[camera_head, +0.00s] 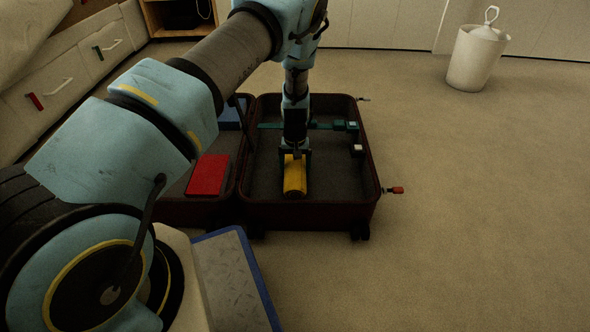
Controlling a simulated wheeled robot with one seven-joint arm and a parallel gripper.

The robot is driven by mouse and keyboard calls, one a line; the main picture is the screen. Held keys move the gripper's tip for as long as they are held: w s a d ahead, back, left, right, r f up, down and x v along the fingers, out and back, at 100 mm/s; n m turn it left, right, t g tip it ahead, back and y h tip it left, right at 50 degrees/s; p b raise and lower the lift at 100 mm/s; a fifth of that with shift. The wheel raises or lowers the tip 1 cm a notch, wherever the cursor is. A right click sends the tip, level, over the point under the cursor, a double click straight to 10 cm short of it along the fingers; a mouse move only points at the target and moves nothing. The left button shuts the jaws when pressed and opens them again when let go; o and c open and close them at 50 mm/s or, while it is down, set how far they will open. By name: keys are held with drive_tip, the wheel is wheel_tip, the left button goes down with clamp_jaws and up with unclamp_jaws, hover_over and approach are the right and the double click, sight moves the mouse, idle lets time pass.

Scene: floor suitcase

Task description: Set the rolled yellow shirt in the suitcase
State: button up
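The rolled yellow shirt (295,180) is inside the right half of the open suitcase (308,215), near its front wall. My gripper (295,156) points down at the shirt, with its fingers at the far end of the roll. The fingers seem to sit on either side of the roll, but their grip on it is too small and dark to tell. I cannot tell whether the shirt rests on the suitcase floor or hangs just above it.
A red folded item (208,175) and a partly hidden blue item (229,117) lie in the suitcase's left half. A green strap (335,125) crosses the right half's back. A white bin (476,58) stands far right. The carpet on the right is clear.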

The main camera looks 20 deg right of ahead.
sight(295, 163)
drive_tip(key=o, duration=1.2)
wheel_tip(295, 163, up, 12)
drive_tip(key=p, duration=0.5)
drive_tip(key=shift+r, duration=0.1)
drive_tip(key=w+a+r+n, duration=0.2)
drive_tip(key=a+r, duration=1.5)
drive_tip(key=a, duration=0.1)
drive_tip(key=s+a+r+n, duration=0.1)
drive_tip(key=s+a+r, duration=0.4)
drive_tip(key=a, duration=0.4)
drive_tip(key=s+a+r+t, duration=0.1)
drive_tip(key=s+a+r, duration=0.4)
drive_tip(key=s+a, duration=0.3)
drive_tip(key=shift+s+a+n+t, duration=0.15)
drive_tip(key=shift+a+n+t, duration=0.15)
drive_tip(key=shift+a+n, duration=0.15)
